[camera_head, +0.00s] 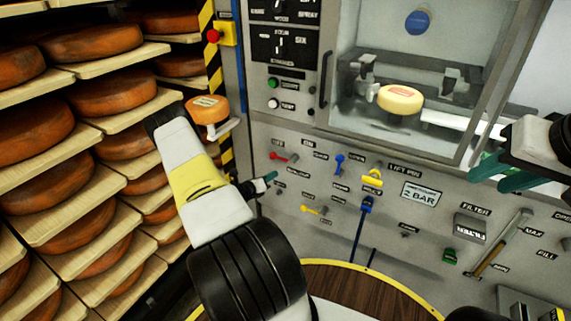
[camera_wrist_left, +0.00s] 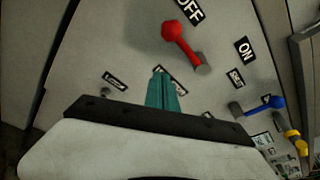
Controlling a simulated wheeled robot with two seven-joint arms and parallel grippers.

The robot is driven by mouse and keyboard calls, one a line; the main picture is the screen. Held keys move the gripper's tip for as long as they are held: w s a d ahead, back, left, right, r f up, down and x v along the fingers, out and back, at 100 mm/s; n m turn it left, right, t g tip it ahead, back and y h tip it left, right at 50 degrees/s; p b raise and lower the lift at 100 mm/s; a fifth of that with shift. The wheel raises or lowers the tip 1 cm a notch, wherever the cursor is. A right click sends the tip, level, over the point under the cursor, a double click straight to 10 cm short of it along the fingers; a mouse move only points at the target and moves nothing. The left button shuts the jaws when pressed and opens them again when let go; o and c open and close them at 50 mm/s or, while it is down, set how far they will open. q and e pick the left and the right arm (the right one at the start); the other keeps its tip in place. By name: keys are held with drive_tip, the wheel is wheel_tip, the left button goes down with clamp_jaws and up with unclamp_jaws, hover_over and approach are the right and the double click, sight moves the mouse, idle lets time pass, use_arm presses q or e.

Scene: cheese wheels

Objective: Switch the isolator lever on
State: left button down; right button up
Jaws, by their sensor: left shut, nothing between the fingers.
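The isolator lever is a red lever (camera_head: 277,156) on the grey panel, with its knob at the left by the OFF label. In the left wrist view the red lever (camera_wrist_left: 178,38) points its knob toward the OFF label (camera_wrist_left: 190,10), away from the ON label (camera_wrist_left: 245,48). My left gripper (camera_head: 271,177) is shut and empty, its teal tips just below the lever and apart from it. The tips also show in the left wrist view (camera_wrist_left: 162,90). My right gripper (camera_head: 500,176) is open and empty at the right, before the glass chamber.
A blue lever (camera_head: 339,162) and yellow levers (camera_head: 372,177) sit right of the red one. A glass chamber (camera_head: 400,60) holds a cheese wheel (camera_head: 400,99). Shelves of cheese wheels (camera_head: 95,40) stand at the left. A round wooden surface (camera_head: 365,292) lies in front below.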

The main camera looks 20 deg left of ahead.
use_arm(q)
drive_tip(key=w, duration=0.1)
drive_tip(key=w+a+r, duration=0.1)
drive_tip(key=w+r, duration=0.1)
drive_tip(key=w, duration=0.1)
drive_tip(key=shift+w+a+r, duration=0.1)
drive_tip(key=shift+a+r, duration=0.05)
drive_tip(key=shift+r, duration=0.1)
idle(0.3)
